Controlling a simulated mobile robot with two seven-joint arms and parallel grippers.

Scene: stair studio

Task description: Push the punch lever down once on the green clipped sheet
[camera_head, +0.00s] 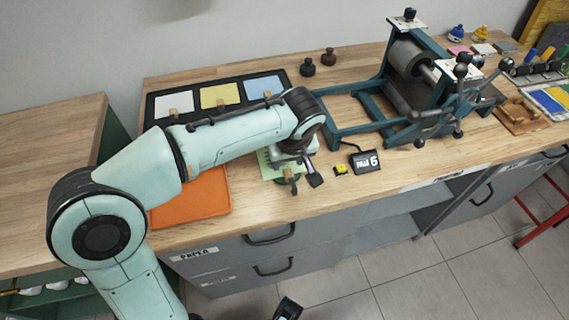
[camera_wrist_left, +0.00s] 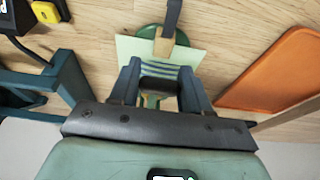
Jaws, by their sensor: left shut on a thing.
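The light green sheet (camera_head: 264,160) lies on the bench under my left gripper (camera_head: 287,157); it also shows in the left wrist view (camera_wrist_left: 130,48). A wooden clip (camera_wrist_left: 163,46) sits on its front part, over a round green base (camera_wrist_left: 181,38). A black lever (camera_head: 315,180) sticks out toward the front; its arm shows in the left wrist view (camera_wrist_left: 173,14). My left gripper is shut on a dark piece (camera_wrist_left: 160,84) over the striped part of the sheet; what it belongs to is unclear. A dark tip, probably my right gripper (camera_head: 288,309), shows at the bottom edge.
An orange mat (camera_head: 195,194) lies left of the sheet. A teal press (camera_head: 350,127) stands further right. A black tray (camera_head: 150,108) holds white, yellow and blue clipped sheets behind my arm.

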